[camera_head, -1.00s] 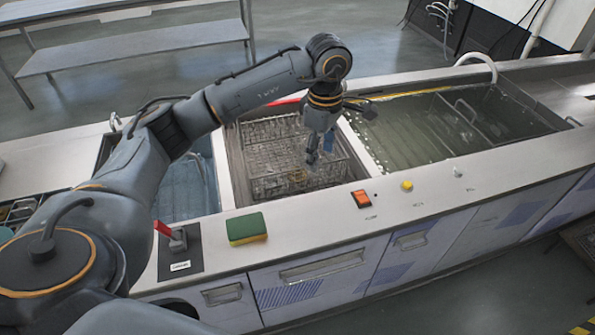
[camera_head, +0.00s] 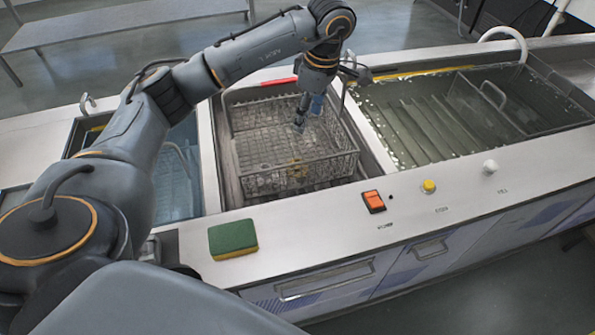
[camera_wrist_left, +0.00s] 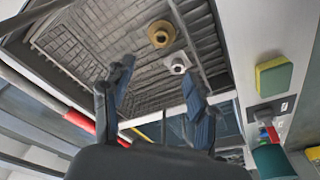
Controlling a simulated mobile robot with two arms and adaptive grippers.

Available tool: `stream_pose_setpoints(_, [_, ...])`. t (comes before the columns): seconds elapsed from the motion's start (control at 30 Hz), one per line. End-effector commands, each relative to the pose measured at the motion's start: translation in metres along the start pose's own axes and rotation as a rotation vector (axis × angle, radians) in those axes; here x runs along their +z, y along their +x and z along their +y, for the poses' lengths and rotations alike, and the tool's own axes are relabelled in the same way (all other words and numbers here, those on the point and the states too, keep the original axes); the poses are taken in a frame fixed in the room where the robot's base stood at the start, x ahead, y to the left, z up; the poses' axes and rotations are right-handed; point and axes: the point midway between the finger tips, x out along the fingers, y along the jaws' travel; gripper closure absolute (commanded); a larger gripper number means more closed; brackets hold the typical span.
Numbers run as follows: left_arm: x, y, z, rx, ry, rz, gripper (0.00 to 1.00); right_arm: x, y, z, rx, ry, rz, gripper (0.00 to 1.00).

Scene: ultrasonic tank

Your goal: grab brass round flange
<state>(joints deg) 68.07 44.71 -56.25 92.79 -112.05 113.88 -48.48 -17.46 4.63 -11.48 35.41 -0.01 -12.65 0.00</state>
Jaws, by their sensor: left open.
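The brass round flange (camera_wrist_left: 161,34) lies in the wire basket (camera_wrist_left: 72,38) in the left wrist view, a round gold part with a central hole. My left gripper (camera_head: 300,122) hangs over the basket, pointing down. In the left wrist view its two blue-padded fingers (camera_wrist_left: 160,85) are spread apart with nothing between them. The flange is beyond the fingertips, apart from them. My right gripper is out of view.
The basket (camera_head: 345,163) sits in the middle tank, with wire walls around it. A water-filled tank (camera_head: 420,118) is at right and a blue one (camera_head: 178,175) at left. A sponge (camera_head: 233,239) and an orange switch (camera_head: 373,201) are on the front ledge.

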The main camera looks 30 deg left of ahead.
Motion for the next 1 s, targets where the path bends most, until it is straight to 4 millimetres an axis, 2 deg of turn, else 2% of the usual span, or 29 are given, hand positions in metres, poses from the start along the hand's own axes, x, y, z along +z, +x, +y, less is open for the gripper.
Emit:
stream_pose_setpoints(0.03, [0.002,0.014,0.0,0.0,0.0,0.0,0.42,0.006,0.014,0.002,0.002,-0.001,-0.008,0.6])
stream_pose_setpoints(0.23, [0.004,0.03,0.0,0.0,0.0,0.0,0.42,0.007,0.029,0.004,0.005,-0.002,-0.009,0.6])
stream_pose_setpoints(0.37, [0.004,0.043,-0.001,-0.004,-0.001,0.001,0.42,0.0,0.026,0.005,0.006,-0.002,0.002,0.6])
stream_pose_setpoints(0.6, [0.003,0.089,-0.002,-0.005,0.0,0.001,0.42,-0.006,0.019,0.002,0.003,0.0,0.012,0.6])
stream_pose_setpoints(0.7, [0.004,0.103,-0.001,-0.004,0.0,0.0,0.42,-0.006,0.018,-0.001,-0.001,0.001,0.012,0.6])
stream_pose_setpoints(1.0, [0.001,0.128,-0.005,-0.005,-0.001,0.001,0.42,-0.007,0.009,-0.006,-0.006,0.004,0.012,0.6])
